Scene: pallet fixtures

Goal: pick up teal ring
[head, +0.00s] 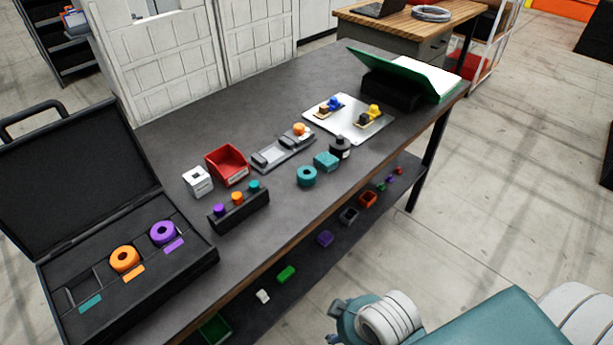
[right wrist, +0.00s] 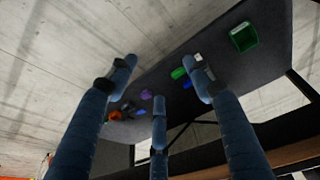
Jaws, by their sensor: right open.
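The teal ring (head: 306,176) lies on the dark table top near its front edge, left of a teal block (head: 326,161). Nothing covers it in the head view. In the right wrist view my right gripper (right wrist: 158,85) is open and empty, with three blue fingers spread over the lower shelf and floor. The ring is not seen in that view. My left gripper is in neither view.
An open black case (head: 200,258) holds an orange ring (head: 124,259) and a purple ring (head: 163,233); its teal-marked slot is empty. The lower shelf (head: 300,266) holds small items.

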